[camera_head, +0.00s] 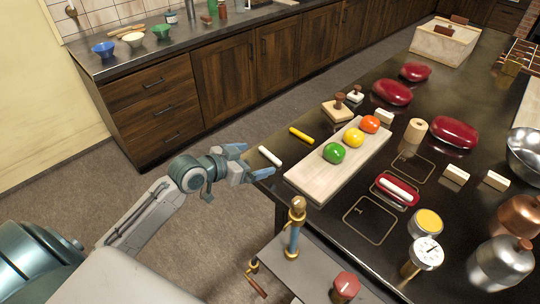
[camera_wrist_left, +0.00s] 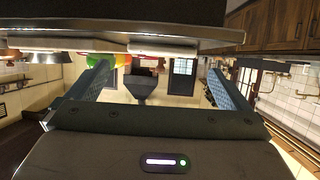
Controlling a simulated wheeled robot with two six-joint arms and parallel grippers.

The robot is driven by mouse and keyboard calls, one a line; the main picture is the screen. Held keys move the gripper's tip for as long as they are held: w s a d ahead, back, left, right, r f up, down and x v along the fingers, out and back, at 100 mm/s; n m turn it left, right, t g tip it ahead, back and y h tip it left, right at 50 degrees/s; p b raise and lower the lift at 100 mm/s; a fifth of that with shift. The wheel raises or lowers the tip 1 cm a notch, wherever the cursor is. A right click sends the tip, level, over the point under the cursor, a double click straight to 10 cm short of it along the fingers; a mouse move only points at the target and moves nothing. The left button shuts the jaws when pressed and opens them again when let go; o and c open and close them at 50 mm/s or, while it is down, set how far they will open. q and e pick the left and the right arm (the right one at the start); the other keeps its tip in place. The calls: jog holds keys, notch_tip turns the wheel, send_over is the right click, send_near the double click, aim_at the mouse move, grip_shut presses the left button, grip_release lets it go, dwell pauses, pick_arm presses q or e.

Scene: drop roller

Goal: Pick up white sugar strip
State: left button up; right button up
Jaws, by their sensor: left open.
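A white sugar strip (camera_head: 269,156) lies near the left edge of the dark counter, between a yellow strip (camera_head: 301,135) and the wooden board (camera_head: 300,183). My left gripper (camera_head: 250,162) is open and empty beside that edge, its two fingers spread towards the strip. It appears apart from the strip. In the left wrist view the open fingers (camera_wrist_left: 158,88) frame a gap with nothing between them. A pale bar under the dark counter band there (camera_wrist_left: 162,49) looks like the white strip. My right gripper is not in view.
The board carries green (camera_head: 334,153), yellow (camera_head: 353,138) and red (camera_head: 370,124) balls. A brass-topped post (camera_head: 296,225) stands on a grey platform near the counter's front corner. Dark red lumps (camera_head: 454,132) and metal pots (camera_head: 500,262) occupy the right. Open floor lies left of the counter.

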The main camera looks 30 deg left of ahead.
aim_at(269, 155)
pick_arm(q)
jog(key=shift+w+d+f+p, duration=0.1)
jog(key=shift+w+d+p, duration=0.1)
jog(key=shift+w+p, duration=0.3)
jog(key=x, duration=0.3)
jog(key=shift+w+p, duration=0.15)
jog(key=shift+p, duration=0.2)
jog(key=shift+w+d+f, duration=0.1)
jog(key=shift+w+f, duration=0.2)
jog(key=shift+c, duration=1.1)
jog(key=c, duration=0.6)
